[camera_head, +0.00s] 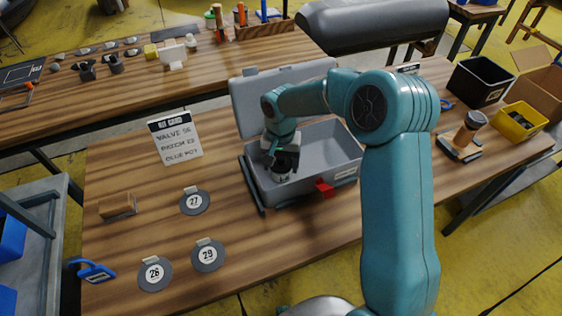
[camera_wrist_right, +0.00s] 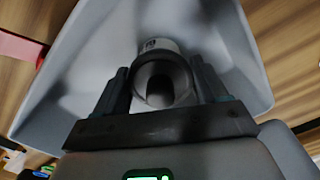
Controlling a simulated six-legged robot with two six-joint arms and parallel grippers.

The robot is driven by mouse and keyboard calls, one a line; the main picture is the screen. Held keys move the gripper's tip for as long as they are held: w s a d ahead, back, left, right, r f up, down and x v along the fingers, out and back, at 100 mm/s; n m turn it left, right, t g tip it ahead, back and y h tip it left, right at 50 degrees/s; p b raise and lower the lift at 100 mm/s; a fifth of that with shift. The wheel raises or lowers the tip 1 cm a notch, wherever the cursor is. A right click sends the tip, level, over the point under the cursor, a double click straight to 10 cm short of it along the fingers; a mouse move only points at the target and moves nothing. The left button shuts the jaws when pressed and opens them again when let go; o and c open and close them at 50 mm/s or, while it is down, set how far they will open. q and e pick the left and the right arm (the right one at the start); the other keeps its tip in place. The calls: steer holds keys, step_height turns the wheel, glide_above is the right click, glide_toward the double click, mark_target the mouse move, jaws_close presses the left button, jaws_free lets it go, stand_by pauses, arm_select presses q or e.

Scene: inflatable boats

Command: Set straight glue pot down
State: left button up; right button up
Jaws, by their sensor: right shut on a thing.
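My right gripper (camera_head: 281,150) is shut on the glue pot (camera_head: 284,168), a small pale and dark pot. They are inside the open grey case (camera_head: 328,142), near its left end. In the right wrist view the fingers stand on either side of the pot (camera_wrist_right: 160,46), which has a dark hollow facing the camera. The case walls (camera_wrist_right: 92,42) surround it there. The pot looks close to upright, low in the case. I cannot tell whether its base touches the case floor. My left gripper is not in view.
A kit card (camera_head: 176,139) stands left of the case. Discs marked 27 (camera_head: 195,203), 28 (camera_head: 154,275) and 29 (camera_head: 208,256) lie on the table. A red latch (camera_head: 324,187) is on the case's front. A black bin (camera_head: 478,82) and yellow bin (camera_head: 518,121) stand at right.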

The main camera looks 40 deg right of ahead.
steer(key=o, duration=1.1)
steer(key=shift+f, duration=0.1)
steer(key=shift+o, duration=0.2)
step_height(320, 180, up, 12)
steer(key=shift+w+f+p, duration=0.1)
steer(key=shift+p, duration=0.2)
steer(key=shift+r, duration=0.35)
